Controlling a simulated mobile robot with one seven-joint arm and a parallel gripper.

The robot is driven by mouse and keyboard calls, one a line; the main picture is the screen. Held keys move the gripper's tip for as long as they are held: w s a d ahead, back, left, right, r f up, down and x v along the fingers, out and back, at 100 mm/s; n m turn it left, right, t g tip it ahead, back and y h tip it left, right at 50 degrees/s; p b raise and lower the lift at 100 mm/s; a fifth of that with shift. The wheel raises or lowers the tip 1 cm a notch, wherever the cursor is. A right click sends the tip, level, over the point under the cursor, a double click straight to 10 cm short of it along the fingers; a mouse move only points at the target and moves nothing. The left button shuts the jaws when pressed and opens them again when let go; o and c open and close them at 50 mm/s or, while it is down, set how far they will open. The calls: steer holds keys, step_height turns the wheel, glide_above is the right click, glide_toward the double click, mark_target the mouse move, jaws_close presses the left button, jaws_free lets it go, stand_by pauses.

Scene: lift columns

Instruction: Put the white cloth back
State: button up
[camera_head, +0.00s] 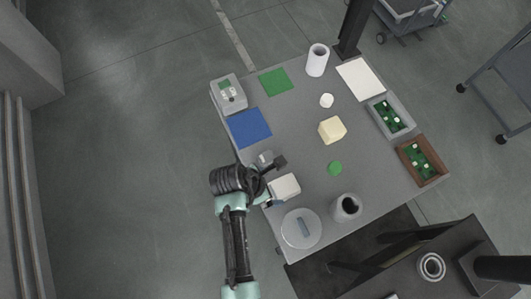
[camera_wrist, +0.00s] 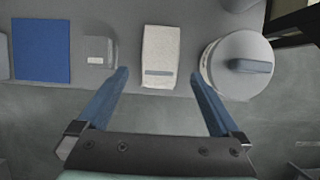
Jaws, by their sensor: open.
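A white block-like folded thing (camera_head: 285,186), which looks like the white cloth, lies near the table's front left edge. In the wrist view the white cloth (camera_wrist: 161,50) shows a speckled top with a grey strip across its near end. My gripper (camera_wrist: 158,76) is open and empty, its two blue fingers spread to either side of the cloth's near end. In the head view my gripper (camera_head: 274,183) is at the table's left edge beside the cloth. I cannot tell the height between them. A flat white mat (camera_head: 360,80) lies at the table's back right.
A round white lidded container (camera_head: 301,229) stands close to the right of the cloth in the wrist view. A small grey block (camera_head: 266,158) and a blue mat (camera_head: 249,128) are on the other side. A grey cup (camera_head: 346,207) and cream block (camera_head: 332,129) stand further in.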

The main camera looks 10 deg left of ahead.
steer(key=w+a+r+m+t+y, duration=0.1)
steer(key=w+a+r+m+t, duration=0.15)
steer(key=w+r, duration=0.5)
steer(key=w+a+r+m+t+y, duration=0.1)
steer(key=w+r+m+t, duration=0.3)
steer(key=r, duration=0.6)
steer(key=w+d+r+m+t+y, duration=0.1)
steer(key=w+r+m+t, duration=0.3)
steer(key=r, duration=0.8)
steer(key=w+r+m+t+y, duration=0.1)
steer(key=w+r+m+t, duration=0.3)
steer(key=r, duration=0.8)
step_height(320, 180, up, 16)
steer(key=d+m+t, duration=0.2)
steer(key=m+t, duration=0.1)
steer(key=m, duration=0.1)
steer(key=s+d+r+m+t, duration=0.1)
steer(key=s+r+m+t, duration=0.2)
steer(key=s+r, duration=0.3)
steer(key=s+d+r+m+t, duration=0.2)
steer(key=s+r, duration=0.5)
steer(key=r, duration=0.6)
steer(key=shift+s+d+r+m+t, duration=0.15)
steer(key=shift+s+r+m+t, duration=0.15)
steer(key=shift+m+t, duration=0.65)
